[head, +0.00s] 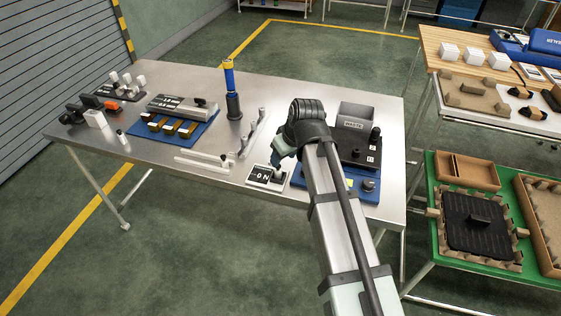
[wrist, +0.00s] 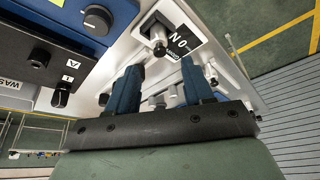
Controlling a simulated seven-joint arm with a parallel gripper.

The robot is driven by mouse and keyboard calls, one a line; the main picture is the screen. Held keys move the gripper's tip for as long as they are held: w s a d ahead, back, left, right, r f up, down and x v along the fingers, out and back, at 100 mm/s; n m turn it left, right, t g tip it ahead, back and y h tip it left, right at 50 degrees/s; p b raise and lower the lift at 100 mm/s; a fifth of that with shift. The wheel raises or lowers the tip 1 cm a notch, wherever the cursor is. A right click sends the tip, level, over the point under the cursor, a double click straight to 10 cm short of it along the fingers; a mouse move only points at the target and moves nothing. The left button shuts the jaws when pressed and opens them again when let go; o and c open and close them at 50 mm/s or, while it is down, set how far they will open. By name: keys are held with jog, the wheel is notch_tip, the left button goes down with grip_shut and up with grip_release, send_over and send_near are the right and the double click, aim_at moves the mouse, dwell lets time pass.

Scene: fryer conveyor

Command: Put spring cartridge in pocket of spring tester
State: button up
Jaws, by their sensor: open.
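My gripper (head: 280,158) is open at the front of the steel table, just above a small plate with a black lettered label (head: 264,176). In the wrist view, my two blue fingers (wrist: 160,86) are apart with nothing clearly held between them. A grey lever or knob (wrist: 158,42) on that plate lies just beyond the fingertips. I cannot tell for sure which object is the spring cartridge or the spring tester. A blue cylinder with a yellow top (head: 229,76) stands upright in a dark holder (head: 234,106) at the back, away from my gripper.
A blue-based unit with dark knobs (head: 370,186) and a grey waste bin (head: 356,121) stand right of my gripper. A device on a blue mat (head: 205,134) and pale rails (head: 204,168) lie left. Bare steel (head: 150,160) shows at left front.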

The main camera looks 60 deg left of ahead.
jog(key=v, duration=0.5)
